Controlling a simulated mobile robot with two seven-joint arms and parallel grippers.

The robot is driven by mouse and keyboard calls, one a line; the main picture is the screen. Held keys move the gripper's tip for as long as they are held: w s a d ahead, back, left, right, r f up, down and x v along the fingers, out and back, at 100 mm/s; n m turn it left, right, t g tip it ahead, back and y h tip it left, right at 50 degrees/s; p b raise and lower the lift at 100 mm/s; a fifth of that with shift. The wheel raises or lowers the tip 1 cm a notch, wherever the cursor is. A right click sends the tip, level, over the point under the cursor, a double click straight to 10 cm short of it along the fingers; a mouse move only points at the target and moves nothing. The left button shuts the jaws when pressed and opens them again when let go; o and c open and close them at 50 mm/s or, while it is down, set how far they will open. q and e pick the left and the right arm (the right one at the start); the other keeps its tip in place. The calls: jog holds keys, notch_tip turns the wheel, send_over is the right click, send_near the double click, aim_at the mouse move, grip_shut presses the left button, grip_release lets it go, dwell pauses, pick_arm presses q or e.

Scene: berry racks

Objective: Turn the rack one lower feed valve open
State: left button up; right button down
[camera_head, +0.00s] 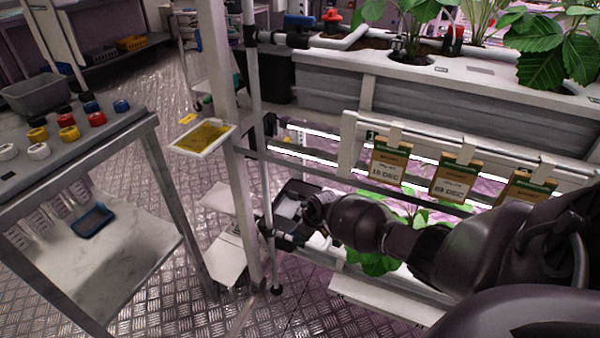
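The rack's white vertical feed pipe (258,130) runs down beside the rack's pale front post (222,110). My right gripper (284,222) comes in from the right and is at the lower part of the pipe, close to a black fitting there (266,229). The gripper covers most of that fitting, so I cannot make out the lower valve's handle or its position. I cannot tell whether the fingers are shut on it. My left gripper is not in view.
A grey bench (70,150) with coloured caps stands at the left. A yellow sticky card (203,137) juts from the post. Date tags (388,163) hang on the rack rail above my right arm. Leafy plants grow in the upper trough (440,75).

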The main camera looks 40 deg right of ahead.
jog(key=shift+s+f, duration=0.1)
jog(key=shift+f, duration=0.05)
dwell(0.3)
jog(key=c, duration=1.3)
grip_release()
jog(key=shift+o, duration=0.9)
jog(key=shift+r, duration=0.2)
